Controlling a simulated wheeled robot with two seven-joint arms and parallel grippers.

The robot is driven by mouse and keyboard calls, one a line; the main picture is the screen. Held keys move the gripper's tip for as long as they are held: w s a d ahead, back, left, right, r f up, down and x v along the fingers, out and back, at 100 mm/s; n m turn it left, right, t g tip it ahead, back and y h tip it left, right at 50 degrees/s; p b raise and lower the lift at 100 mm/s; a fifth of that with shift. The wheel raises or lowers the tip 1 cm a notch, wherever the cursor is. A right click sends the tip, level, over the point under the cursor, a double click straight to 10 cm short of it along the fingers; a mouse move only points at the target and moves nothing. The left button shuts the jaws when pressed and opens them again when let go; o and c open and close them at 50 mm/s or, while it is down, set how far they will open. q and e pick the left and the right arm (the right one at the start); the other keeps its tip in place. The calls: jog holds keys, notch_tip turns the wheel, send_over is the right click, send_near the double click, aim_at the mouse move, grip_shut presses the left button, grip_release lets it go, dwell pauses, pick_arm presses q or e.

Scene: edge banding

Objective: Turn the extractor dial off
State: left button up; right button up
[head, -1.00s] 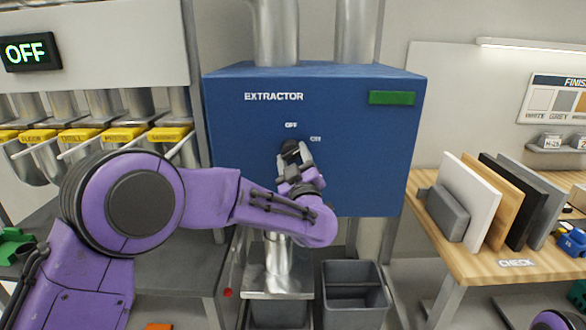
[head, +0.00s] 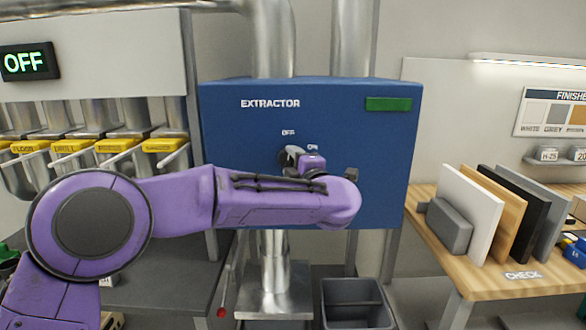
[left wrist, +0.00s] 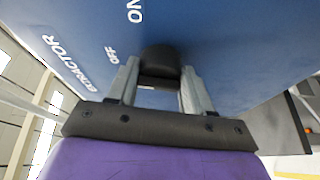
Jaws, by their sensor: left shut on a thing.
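The blue extractor box (head: 370,135) hangs on the wall in the middle of the head view, with white OFF and ON labels above its dial. My left gripper (head: 291,157) is at the box front, and my purple wrist partly covers the dial. In the left wrist view, the black dial (left wrist: 160,62) sits between the two grey fingertips of my left gripper (left wrist: 160,82), which is shut on it. The OFF label lies left of the dial there and ON above it. I cannot tell which label the dial points to. My right gripper is out of view.
A display (head: 26,62) at the far left reads OFF in green. Several yellow-labelled duct gates (head: 115,146) line the left wall. A grey bin (head: 355,300) stands below the box. A wooden table (head: 475,275) with upright panels (head: 470,205) is at the right.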

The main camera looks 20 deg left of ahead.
pick_arm(q)
jog(key=shift+r+n, duration=0.15)
jog(key=shift+n, duration=0.45)
jog(key=shift+r+n+g, duration=0.15)
jog(key=shift+n+g, duration=0.15)
jog(key=o, duration=1)
jog(key=shift+o, duration=0.2)
jog(key=shift+w+a+f, duration=0.1)
jog(key=shift+w+f, duration=0.1)
jog(key=b+v, duration=0.3)
jog(key=v, duration=0.7)
jog(key=shift+s+b, duration=0.25)
jog(key=shift+b, duration=0.15)
